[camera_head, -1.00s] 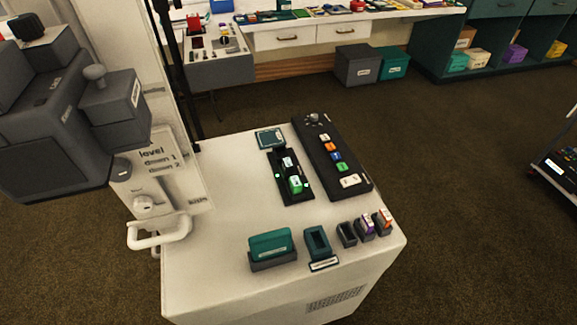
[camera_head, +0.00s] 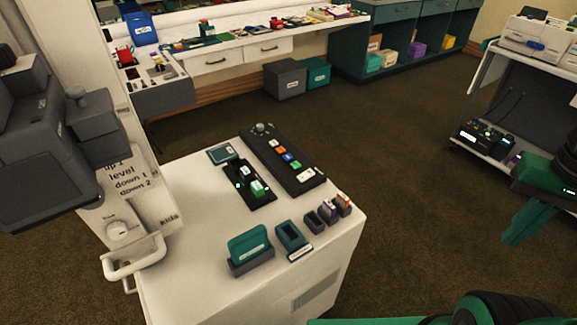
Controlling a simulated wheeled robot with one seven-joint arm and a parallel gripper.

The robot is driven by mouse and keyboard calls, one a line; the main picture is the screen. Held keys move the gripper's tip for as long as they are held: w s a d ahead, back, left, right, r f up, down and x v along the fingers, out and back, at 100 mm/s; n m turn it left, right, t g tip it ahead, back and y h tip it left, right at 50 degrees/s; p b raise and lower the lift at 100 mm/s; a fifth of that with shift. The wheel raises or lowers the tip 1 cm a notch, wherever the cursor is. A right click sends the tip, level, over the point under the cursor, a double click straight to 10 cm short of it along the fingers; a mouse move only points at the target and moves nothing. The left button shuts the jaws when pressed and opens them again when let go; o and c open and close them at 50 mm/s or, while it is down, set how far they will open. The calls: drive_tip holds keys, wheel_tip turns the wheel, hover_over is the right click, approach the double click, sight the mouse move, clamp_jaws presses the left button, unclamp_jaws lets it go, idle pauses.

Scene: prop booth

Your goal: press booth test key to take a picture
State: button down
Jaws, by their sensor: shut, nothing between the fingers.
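A long black key panel (camera_head: 262,143) lies on the white cabinet top (camera_head: 205,200). It carries a knob at its far end, then small white, orange, blue (camera_head: 288,157) and green (camera_head: 295,165) keys and a wider white key (camera_head: 306,175). The key labels are too small to read, so I cannot tell which is the test key. A black tray (camera_head: 262,200) beside it holds a green and white piece (camera_head: 257,188). My gripper (camera_head: 512,238) appears at the right edge, green and shut, pointing down, well apart from the panel. Part of my arm shows at the bottom right.
Teal and grey holders (camera_head: 249,250) stand along the cabinet's front, with small stampers (camera_head: 342,205) at the right. A grey machine (camera_head: 50,135) and a white handle (camera_head: 135,258) are at left. A cart (camera_head: 500,100) stands at right. Brown floor between is open.

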drive_tip(key=shift+s, duration=0.1)
drive_tip(key=w+a+n+t+h, duration=0.1)
drive_tip(key=w+n+t, duration=0.1)
drive_tip(key=w, duration=0.8)
drive_tip(key=n+t+y, duration=0.3)
drive_tip(key=t+y, duration=0.2)
drive_tip(key=y, duration=0.2)
hover_over(298, 167)
wheel_tip(298, 167, down, 3)
drive_tip(key=shift+f, duration=0.15)
drive_tip(key=shift+f, duration=0.15)
drive_tip(key=shift+f, duration=4.25)
drive_tip(key=shift+f, duration=0.2)
